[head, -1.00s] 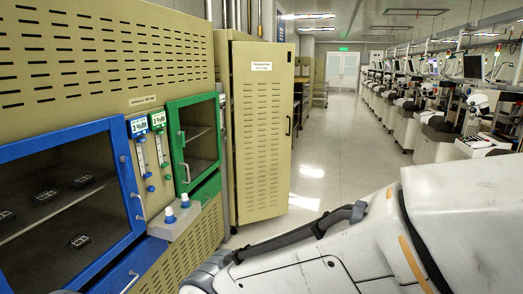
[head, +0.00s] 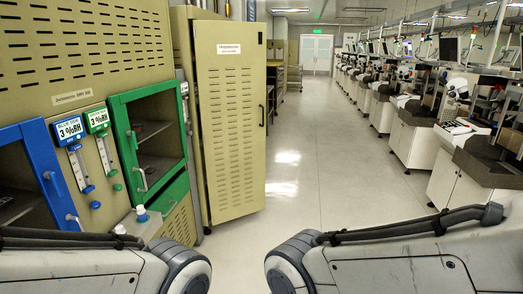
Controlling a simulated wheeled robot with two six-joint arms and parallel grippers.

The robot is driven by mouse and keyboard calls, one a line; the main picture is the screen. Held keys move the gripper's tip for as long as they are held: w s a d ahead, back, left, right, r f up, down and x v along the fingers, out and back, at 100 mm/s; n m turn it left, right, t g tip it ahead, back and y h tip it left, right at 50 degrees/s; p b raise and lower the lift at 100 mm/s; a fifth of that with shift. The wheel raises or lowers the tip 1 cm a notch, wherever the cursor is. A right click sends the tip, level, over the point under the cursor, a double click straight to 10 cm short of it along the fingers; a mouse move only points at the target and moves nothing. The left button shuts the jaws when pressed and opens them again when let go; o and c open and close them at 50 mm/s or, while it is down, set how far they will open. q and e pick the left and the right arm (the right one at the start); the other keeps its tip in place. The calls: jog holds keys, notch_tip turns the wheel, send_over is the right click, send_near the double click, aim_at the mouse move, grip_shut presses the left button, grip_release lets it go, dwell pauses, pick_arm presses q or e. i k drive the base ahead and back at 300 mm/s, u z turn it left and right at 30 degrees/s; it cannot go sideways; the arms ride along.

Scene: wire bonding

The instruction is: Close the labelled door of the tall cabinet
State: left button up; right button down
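The tall cabinet (head: 184,42) is beige and stands left of the middle in the head view. Its labelled door (head: 230,135) has rows of slots, a white label (head: 228,49) near the top and a dark handle (head: 262,115) on its right edge. The door seems to stand ajar, angled out from the cabinet toward the aisle; how wide the gap is cannot be told. Parts of my two arms show along the bottom edge, well in front of the cabinet. Neither gripper is in view.
A beige dry cabinet with a blue-framed door (head: 30,175) and a green-framed door (head: 150,140) stands at the near left. A small ledge (head: 140,225) juts out below its flow meters. Workbenches with microscopes (head: 458,90) line the right. The aisle floor (head: 310,160) is clear.

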aim_at(230, 57)
jog(key=z, duration=0.65)
jog(key=i, duration=3.1)
jog(key=u, duration=1.35)
jog(key=i, duration=0.65)
jog(key=u, duration=0.4)
